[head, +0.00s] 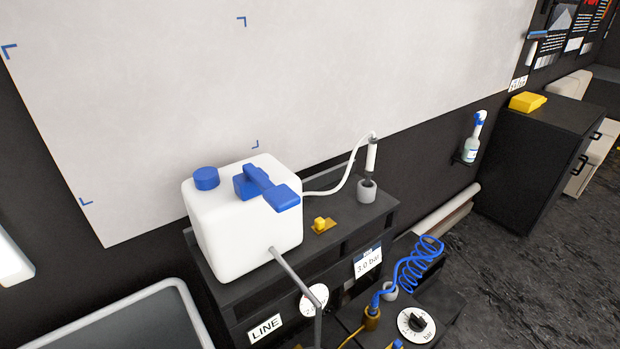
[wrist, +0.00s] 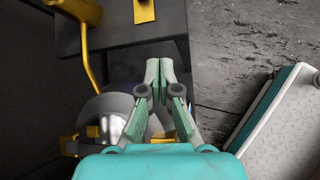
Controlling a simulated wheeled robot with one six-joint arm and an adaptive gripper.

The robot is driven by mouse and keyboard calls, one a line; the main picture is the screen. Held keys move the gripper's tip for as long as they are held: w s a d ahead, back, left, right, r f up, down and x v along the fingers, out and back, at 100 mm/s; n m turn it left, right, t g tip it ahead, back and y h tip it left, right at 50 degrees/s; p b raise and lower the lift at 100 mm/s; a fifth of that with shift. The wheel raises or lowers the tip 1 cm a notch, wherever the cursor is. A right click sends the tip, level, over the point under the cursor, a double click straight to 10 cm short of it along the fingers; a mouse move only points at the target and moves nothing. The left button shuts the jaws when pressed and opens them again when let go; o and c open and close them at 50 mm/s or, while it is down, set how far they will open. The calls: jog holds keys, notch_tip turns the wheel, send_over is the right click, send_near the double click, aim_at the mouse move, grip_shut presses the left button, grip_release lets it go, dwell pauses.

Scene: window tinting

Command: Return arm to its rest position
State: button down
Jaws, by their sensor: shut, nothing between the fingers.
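My gripper (wrist: 158,64) shows in the wrist view, its two grey-green fingers brought together at the tips with nothing between them. It hangs over a dark surface, with a round grey-white part (wrist: 105,112) and a yellow bent bar (wrist: 86,55) to its left. It does not appear to hold anything. Neither my arm nor my gripper is in the head view, so the arm's overall pose cannot be told.
In the head view, a white tank (head: 235,225) with a blue cap stands on a dark bench (head: 225,290). A blue coiled hose (head: 420,262) and a dial (head: 416,325) are in front. A spray bottle (head: 473,140) hangs on the wall. Dark floor (head: 530,285) lies open at right.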

jog(key=s+d+m+t+y, duration=0.2)
jog(key=s+m+t+y, duration=0.25)
jog(key=s+m, duration=0.95)
jog(key=s+r+m+t+y, duration=0.1)
jog(key=s+r+m+t, duration=0.3)
jog(key=s+r+m, duration=0.5)
jog(key=s+r, duration=0.7)
jog(key=r, duration=0.3)
jog(key=shift+s+d+m, duration=0.3)
jog(key=shift+s+d, duration=0.05)
